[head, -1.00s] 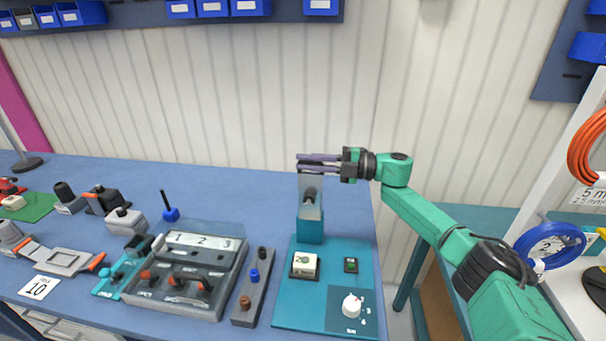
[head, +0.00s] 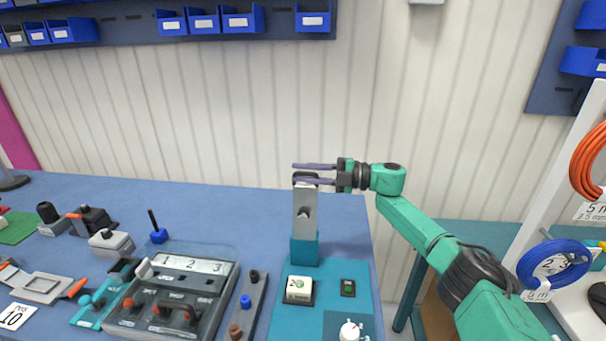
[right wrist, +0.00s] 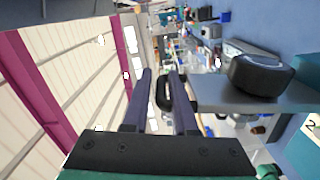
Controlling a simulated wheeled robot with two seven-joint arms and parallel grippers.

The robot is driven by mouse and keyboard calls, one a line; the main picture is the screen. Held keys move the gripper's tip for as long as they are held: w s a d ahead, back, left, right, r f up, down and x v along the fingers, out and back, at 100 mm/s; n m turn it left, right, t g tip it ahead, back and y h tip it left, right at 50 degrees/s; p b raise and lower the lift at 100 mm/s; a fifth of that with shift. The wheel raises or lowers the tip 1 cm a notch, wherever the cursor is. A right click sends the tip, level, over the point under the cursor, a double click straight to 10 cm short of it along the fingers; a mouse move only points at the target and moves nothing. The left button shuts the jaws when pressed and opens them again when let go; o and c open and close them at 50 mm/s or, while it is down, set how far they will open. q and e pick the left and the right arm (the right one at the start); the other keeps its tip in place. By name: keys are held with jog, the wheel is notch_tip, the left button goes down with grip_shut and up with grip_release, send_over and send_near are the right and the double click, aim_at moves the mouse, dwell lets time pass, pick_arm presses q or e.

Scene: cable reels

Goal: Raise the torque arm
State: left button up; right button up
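The torque arm (head: 305,212) is a light grey bar with a dark pivot on a teal stand (head: 304,250). It looks upright in the head view; its lean toward or away from me is hard to judge. My right gripper (head: 306,173) is at its top end, coming from the right, one finger above the other. In the right wrist view the fingers (right wrist: 162,78) are apart, with a black end piece (right wrist: 164,94) of the torque arm between them. A gap shows beside one finger; contact with the other is unclear. My left gripper is not in view.
A grey control box (head: 172,296) stands to the left. A blue cable reel (head: 553,263) hangs at right.

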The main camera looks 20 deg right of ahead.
jog(key=shift+f, duration=0.1)
jog(key=shift+d, duration=0.2)
jog(key=b+v, duration=0.5)
jog(key=v, duration=0.9)
jog(key=shift+b, duration=0.4)
jog(key=shift+d, duration=0.15)
